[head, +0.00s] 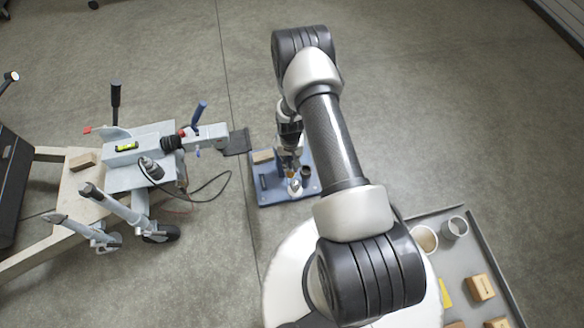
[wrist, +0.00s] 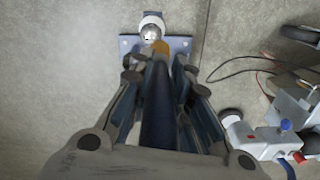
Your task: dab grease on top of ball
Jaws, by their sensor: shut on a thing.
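The ball (wrist: 150,33) is shiny and silver, with a pale round collar behind it, at the top of the wrist view. In the head view the ball (head: 294,187) looks small and sits on a blue plate (head: 270,199) on the floor. My gripper (head: 289,160) points down over that plate. In the wrist view my gripper (wrist: 159,78) is shut on a long dark tool (wrist: 158,115). An orange-tan tip (wrist: 161,47) shows just beside the ball; I cannot tell whether they touch. The top of the ball shows no clear grease.
A dark cup (head: 306,172) and a wooden block (head: 262,156) are on the plate. The grey trailer coupling (head: 205,138) and a loose black cable (head: 215,190) lie left. A grey tray (head: 470,262) with cups and wooden blocks is at lower right. Open floor lies beyond.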

